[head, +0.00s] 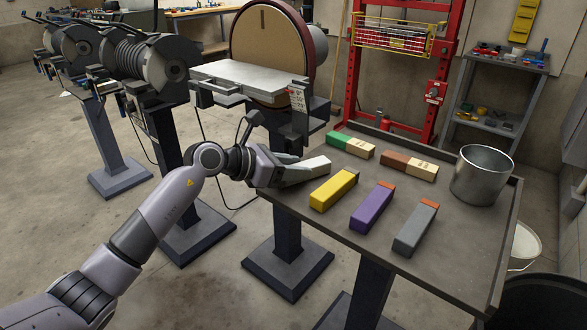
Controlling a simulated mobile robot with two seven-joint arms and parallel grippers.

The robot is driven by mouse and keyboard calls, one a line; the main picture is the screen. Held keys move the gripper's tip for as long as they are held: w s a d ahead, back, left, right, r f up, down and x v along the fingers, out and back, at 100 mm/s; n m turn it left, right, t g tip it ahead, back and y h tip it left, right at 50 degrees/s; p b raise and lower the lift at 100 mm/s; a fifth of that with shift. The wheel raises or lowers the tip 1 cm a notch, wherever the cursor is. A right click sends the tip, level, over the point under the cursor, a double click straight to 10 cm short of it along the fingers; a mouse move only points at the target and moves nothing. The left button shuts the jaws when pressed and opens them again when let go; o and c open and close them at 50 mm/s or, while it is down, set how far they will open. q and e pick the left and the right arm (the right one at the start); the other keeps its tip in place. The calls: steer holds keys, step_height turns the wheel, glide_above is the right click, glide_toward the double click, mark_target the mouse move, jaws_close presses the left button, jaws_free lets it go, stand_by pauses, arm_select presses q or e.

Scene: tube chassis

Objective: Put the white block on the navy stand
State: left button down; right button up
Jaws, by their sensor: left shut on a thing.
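The white block (317,163) is at the left end of the grey table (455,245), between the fingers of my left gripper (298,172). My left gripper is shut on it and hides part of it. I cannot tell whether the block touches the tabletop. No separate navy stand is clear on the tabletop. Dark bluish pedestals (287,225) stand on the floor under the table and machines. My right gripper is not in view.
On the table are a yellow block (333,190), a purple block (371,208), a grey block (415,228), a green-and-cream block (350,145), a brown-and-cream block (408,166) and a metal bucket (481,176). A disc sander (270,50) stands behind my gripper.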

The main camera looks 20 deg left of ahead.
arm_select(q)
steer(key=shift+f, duration=0.1)
steer(key=c, duration=0.6)
jaws_free()
steer(key=shift+c, duration=0.2)
